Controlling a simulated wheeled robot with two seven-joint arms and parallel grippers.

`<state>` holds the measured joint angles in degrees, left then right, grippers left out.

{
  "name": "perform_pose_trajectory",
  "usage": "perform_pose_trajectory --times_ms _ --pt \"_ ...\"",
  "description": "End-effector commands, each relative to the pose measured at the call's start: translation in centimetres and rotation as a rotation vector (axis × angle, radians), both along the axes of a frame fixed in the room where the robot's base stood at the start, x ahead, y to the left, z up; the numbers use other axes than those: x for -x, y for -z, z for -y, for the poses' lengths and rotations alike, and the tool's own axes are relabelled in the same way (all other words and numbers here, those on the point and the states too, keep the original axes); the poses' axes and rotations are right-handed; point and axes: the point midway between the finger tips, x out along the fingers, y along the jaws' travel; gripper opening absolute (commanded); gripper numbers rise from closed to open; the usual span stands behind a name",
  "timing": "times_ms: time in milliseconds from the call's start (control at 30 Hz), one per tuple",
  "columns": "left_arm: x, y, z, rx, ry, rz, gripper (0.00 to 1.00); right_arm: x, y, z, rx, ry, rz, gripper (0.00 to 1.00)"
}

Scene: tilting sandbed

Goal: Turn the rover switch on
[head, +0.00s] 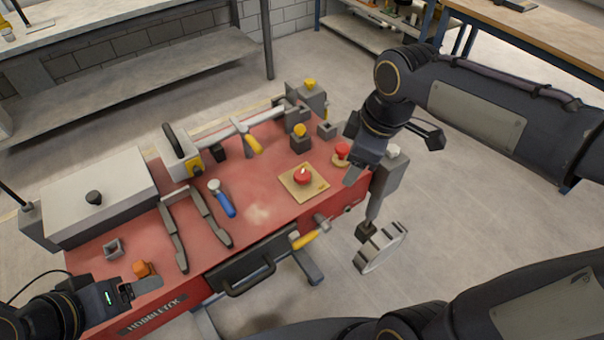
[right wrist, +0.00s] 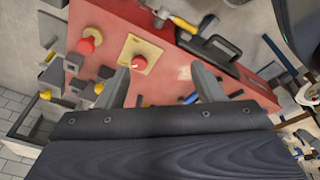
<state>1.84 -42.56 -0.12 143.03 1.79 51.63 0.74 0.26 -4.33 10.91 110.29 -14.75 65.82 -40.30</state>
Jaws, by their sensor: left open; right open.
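A red rotary knob with a pale mark (head: 302,175), which looks like the rover switch, sits on a square yellow plate (head: 290,188) on the red bench top. In the right wrist view the knob (right wrist: 138,64) lies beyond the fingers, left of centre, with nothing touching it. My right gripper (head: 357,173) hangs at the bench's right end, right of the plate, partly hidden by its own arm; its two fingers (right wrist: 164,86) are apart and empty. My left gripper (head: 138,288) is at the front left corner, near an orange block (head: 143,269), open with nothing visible between its fingers.
A red mushroom button (head: 342,150) stands close behind the plate, beside my right gripper. A blue-handled tool (head: 222,200) and long grey bars (head: 210,218) lie left of the plate.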

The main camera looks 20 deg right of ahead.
Motion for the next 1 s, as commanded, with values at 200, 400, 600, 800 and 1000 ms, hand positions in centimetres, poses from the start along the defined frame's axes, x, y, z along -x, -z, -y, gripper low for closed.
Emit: perform_pose_trajectory --times_ms 200,400,600,800,1000 --pt "0.0 4.0 0.0 0.0 0.0 0.0 0.71 -8.5 5.5 -3.2 0.147 -0.525 -0.063 0.61" --pt "0.0 5.6 0.0 0.0 0.0 0.0 0.71 -13.5 9.6 -5.7 0.203 -0.865 -0.105 0.61" --pt "0.0 5.9 0.0 0.0 0.0 0.0 0.71 -14.9 11.2 -6.5 0.213 -0.971 -0.119 0.61" --pt "0.0 6.0 0.0 0.0 0.0 0.0 0.71 -14.8 13.8 -6.4 0.214 -0.974 -0.122 0.61" --pt "0.0 6.0 0.0 0.0 0.0 0.0 0.71 -14.8 16.9 -6.4 0.213 -0.972 -0.119 0.61"
